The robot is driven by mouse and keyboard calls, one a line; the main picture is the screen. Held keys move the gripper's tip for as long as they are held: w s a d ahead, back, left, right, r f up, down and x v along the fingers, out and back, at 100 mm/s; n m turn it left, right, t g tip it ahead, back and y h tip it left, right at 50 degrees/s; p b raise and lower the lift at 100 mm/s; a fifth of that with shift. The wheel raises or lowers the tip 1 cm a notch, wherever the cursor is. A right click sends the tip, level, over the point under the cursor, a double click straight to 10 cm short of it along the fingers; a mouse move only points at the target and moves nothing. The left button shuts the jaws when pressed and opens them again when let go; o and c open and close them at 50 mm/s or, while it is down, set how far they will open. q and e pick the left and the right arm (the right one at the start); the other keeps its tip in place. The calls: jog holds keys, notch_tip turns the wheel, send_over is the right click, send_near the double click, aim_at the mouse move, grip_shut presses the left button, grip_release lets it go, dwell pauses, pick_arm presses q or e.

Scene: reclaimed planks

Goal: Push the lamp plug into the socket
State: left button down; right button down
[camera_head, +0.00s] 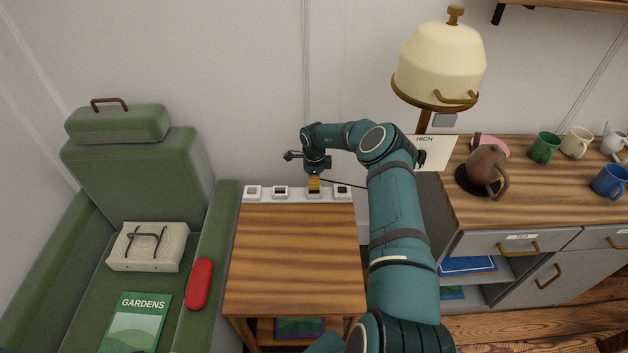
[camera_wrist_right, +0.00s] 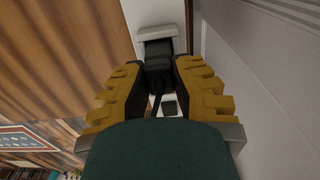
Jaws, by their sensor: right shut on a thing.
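A white socket strip (camera_head: 266,195) with several square sockets runs along the back edge of the small wooden table. My right gripper (camera_head: 314,184) is over the third socket from the left, fingers pointing down. In the wrist view its yellow-padded fingers (camera_wrist_right: 158,88) are shut on the black lamp plug (camera_wrist_right: 158,74). The plug's far end lines up with a white socket (camera_wrist_right: 157,34); I cannot tell how deep it sits. The dark cord (camera_head: 345,184) runs right from the gripper towards the lamp (camera_head: 440,65) with its cream shade. My left gripper is out of view.
The small table's top (camera_head: 295,250) is clear. A green armchair (camera_head: 135,180) stands left, holding a white box, a red case (camera_head: 200,284) and a magazine. To the right, a cabinet carries a brown teapot (camera_head: 487,168), several mugs and a sign (camera_head: 436,153). The wall is close behind the strip.

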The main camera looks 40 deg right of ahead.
jog(key=shift+f+b, duration=0.5)
jog(key=shift+f, duration=0.3)
jog(key=c, duration=0.9)
grip_release()
jog(key=shift+o, duration=0.2)
notch_tip(320, 180, up, 12)
